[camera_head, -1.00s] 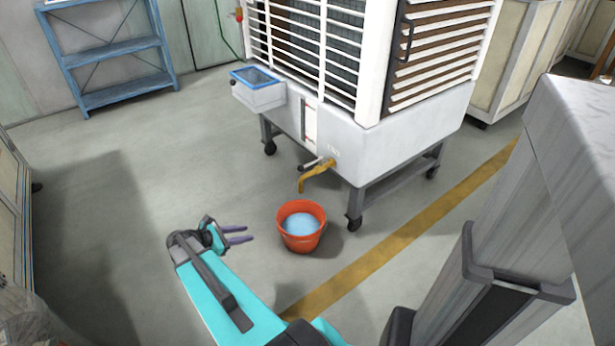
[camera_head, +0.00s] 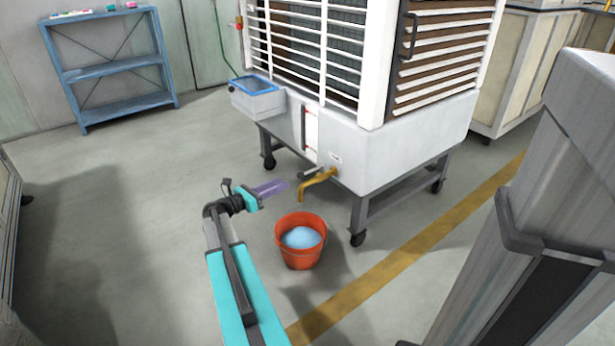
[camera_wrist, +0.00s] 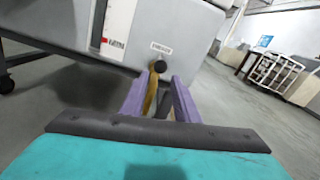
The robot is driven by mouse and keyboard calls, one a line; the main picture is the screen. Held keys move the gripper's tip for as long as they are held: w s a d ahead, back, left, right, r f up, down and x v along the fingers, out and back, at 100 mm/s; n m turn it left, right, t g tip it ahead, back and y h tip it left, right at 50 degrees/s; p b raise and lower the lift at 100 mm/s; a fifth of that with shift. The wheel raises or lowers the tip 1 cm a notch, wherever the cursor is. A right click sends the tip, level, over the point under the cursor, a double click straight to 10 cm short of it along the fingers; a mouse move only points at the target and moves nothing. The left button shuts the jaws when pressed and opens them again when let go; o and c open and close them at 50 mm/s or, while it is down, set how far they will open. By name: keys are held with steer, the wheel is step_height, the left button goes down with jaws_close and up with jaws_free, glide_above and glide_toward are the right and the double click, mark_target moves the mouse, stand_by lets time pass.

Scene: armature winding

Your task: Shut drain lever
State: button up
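The drain lever (camera_head: 311,172) is a short grey handle with a dark end, beside the yellow spout (camera_head: 320,182) low on the white cooler (camera_head: 400,145). In the wrist view the lever's dark round end (camera_wrist: 160,66) faces me, just beyond and between the finger tips, with the yellow spout (camera_wrist: 151,90) below it. My gripper (camera_head: 279,187) is to the left of the lever, fingers pointing at it. Its purple fingers are apart and empty in the wrist view (camera_wrist: 157,84). I see no clear stream from the spout.
An orange bucket (camera_head: 299,252) with pale blue water stands on the floor below the spout, close under my gripper. A blue shelf (camera_head: 112,75) stands back left. The floor at left is clear.

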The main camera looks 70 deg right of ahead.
mark_target(308, 172)
steer(key=b+x, duration=0.4)
steer(key=x, duration=0.8)
steer(key=shift+d+f, duration=0.1)
steer(key=shift+b+x, duration=0.45)
steer(key=shift+x, duration=0.35)
steer(key=shift+c, duration=0.4)
